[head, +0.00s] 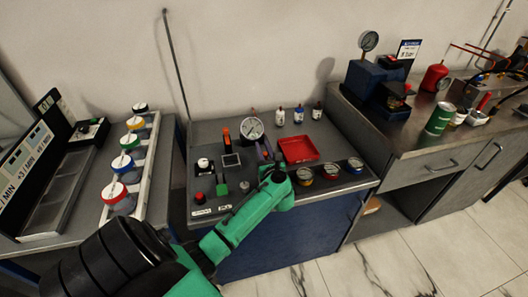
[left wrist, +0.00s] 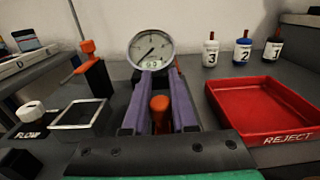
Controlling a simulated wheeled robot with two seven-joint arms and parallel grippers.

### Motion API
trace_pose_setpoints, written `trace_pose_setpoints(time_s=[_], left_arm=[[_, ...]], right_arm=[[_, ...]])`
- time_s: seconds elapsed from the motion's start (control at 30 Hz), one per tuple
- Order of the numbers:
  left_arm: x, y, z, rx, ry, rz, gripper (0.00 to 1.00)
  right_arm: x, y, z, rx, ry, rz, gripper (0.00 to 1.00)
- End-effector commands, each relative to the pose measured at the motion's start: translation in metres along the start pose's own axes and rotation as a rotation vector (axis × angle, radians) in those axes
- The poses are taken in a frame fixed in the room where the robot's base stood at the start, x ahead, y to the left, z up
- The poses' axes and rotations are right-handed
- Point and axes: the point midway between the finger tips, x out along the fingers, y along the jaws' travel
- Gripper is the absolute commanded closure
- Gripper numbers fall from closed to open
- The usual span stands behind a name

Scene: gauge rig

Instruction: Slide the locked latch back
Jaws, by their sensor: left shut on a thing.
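My left gripper (head: 264,151) reaches over the middle of the dark bench panel in the head view. In the left wrist view its purple fingers (left wrist: 158,80) point toward the gauge, with an orange-red knob (left wrist: 160,104) on a short stem between them. The gripper is shut, seemingly on this knob. The fingers and palm hide the knob's base and any latch track. The round white gauge (head: 252,128) stands just beyond the fingertips; it also shows in the left wrist view (left wrist: 151,48). I cannot make out a lock or the latch's position. My right gripper is not in view.
A red REJECT tray (head: 298,149) lies right of the gripper. An orange-topped black post (left wrist: 95,72) and a square frame (left wrist: 80,115) stand left. Numbered bottles (left wrist: 242,50) stand behind the tray. Several round tins (head: 305,176) line the front edge.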

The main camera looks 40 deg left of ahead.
Motion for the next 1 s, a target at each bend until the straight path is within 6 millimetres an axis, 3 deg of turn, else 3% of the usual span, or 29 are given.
trace_pose_setpoints(time_s=[0.1, 0.33, 0.37, 0.4, 0.43, 0.77, 0.87, 1.0], left_arm=[[0.011, 0.0, -0.001, -0.003, -0.001, 0.002, 1.0], [0.012, 0.001, 0.001, -0.001, -0.003, 0.001, 1.0], [0.012, 0.001, 0.001, -0.001, -0.003, 0.001, 0.67], [0.012, 0.001, 0.001, -0.001, -0.004, 0.001, 0.52], [0.012, 0.001, 0.001, -0.001, -0.003, 0.001, 0.44], [0.01, 0.0, 0.0, -0.001, -0.002, 0.001, 0.44], [0.002, 0.0, -0.001, 0.0, 0.001, -0.001, 0.44], [-0.024, 0.0, -0.002, -0.003, 0.002, -0.001, 0.44]], right_arm=[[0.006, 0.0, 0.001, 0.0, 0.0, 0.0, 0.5], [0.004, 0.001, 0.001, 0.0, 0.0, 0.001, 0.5], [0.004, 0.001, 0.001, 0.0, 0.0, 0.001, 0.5], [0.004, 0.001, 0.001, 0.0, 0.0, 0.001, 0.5], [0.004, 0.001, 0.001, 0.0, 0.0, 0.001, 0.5], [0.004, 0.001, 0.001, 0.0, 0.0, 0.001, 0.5], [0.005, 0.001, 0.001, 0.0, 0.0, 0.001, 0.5], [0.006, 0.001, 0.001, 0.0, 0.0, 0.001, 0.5]])
